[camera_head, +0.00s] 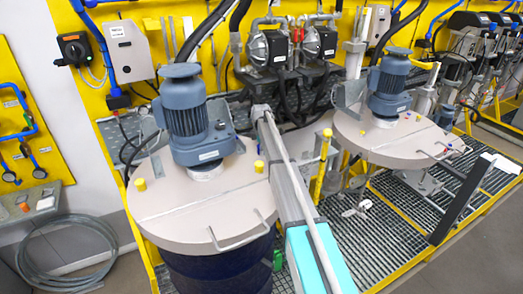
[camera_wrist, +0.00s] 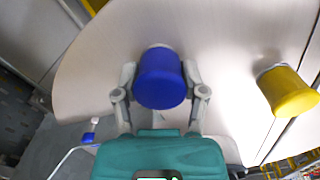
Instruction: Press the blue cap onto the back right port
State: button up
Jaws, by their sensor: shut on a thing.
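In the wrist view my gripper (camera_wrist: 159,92) is shut on the blue cap (camera_wrist: 160,80), one grey finger on each side of it. The cap is over the pale drum lid (camera_wrist: 225,35). A pale rim, perhaps of the port, shows at the cap's far edge; the cap hides most of what is beneath. I cannot tell whether the cap is fully seated. A yellow cap (camera_wrist: 290,93) sits on a stub to the right, apart from my gripper. I cannot make out my gripper in the head view.
In the head view, two lidded drums carry blue-grey motors, the left motor (camera_head: 187,115) and the right motor (camera_head: 389,82). The left lid (camera_head: 165,215) has a metal handle (camera_head: 240,233) at its front. In the wrist view a small blue-ended piece (camera_wrist: 89,135) lies lower left.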

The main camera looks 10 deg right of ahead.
jog(key=shift+s+f, duration=0.1)
jog(key=shift+c, duration=0.9)
jog(key=o, duration=1.2)
jog(key=shift+r+p, duration=2)
jog(key=shift+p, duration=0.05)
